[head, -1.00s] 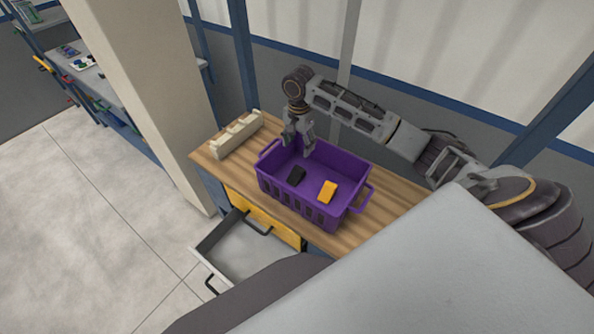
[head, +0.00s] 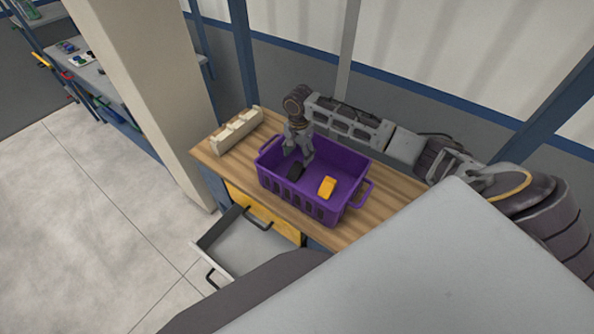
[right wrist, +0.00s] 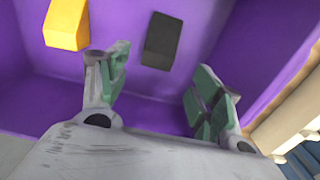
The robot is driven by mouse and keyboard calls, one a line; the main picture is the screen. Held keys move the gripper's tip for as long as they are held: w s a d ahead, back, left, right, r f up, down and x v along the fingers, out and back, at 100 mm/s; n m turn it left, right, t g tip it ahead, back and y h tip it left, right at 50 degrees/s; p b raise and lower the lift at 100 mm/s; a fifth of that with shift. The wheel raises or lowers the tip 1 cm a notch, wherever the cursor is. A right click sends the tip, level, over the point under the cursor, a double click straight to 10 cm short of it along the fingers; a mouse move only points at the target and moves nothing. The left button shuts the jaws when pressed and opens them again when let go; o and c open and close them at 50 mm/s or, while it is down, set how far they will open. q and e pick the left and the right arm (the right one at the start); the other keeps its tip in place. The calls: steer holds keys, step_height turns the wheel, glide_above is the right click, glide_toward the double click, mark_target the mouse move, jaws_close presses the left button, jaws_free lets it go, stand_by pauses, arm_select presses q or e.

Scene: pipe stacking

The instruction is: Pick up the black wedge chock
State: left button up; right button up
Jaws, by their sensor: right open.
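The black wedge chock (head: 295,171) lies on the floor of the purple basket (head: 349,204), towards its left side. In the right wrist view the black chock (right wrist: 162,41) shows ahead of the fingertips, between their lines. My right gripper (head: 298,158) is open and empty, reaching down into the basket just above and behind the chock. Its two green-padded fingers (right wrist: 158,85) are spread apart in the right wrist view and do not touch the chock. My left gripper is not in view.
A yellow wedge block (head: 327,187) lies in the basket to the right of the chock, also seen in the right wrist view (right wrist: 67,24). A cream rack (head: 237,131) stands left of the basket on the wooden table (head: 383,213). An open drawer (head: 243,244) juts out below.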

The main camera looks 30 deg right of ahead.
mark_target(298, 165)
steer(key=shift+f, duration=0.75)
steer(key=shift+s+a+f+p, duration=0.1)
steer(key=shift+s+f+p, duration=0.05)
steer(key=shift+f, duration=1.15)
steer(key=shift+s+a+f+p, duration=0.1)
steer(key=shift+s+f+p, duration=0.05)
steer(key=shift+f, duration=1.15)
steer(key=c, duration=1.1)
